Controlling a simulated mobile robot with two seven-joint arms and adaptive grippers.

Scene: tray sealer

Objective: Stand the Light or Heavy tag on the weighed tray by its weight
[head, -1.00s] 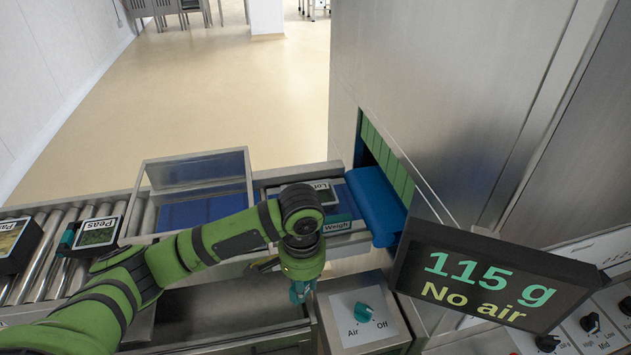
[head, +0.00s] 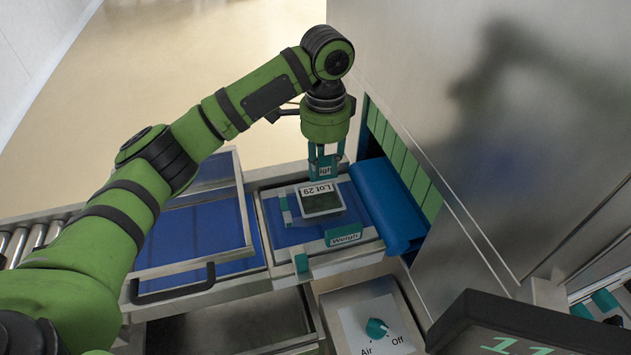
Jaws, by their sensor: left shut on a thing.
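The weighed tray (head: 321,200), a small dark tray with a white "Lot 29" label, lies on the blue belt of the weigh station. My left gripper (head: 325,158) points down just behind the tray's far edge. It is shut on a small teal tag (head: 325,171) with a white label, too small to read surely. I cannot tell whether the tag touches the tray or the belt. The weight display (head: 510,335) is mostly cut off, with only "11" in view. My right gripper is not in view.
A clear-sided guard with a black handle (head: 175,292) is left of the tray. A blue roll (head: 386,205) and green strip curtain (head: 405,160) are at its right. The Air/Off knob box (head: 375,325) is in front, beside an open drawer (head: 225,325).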

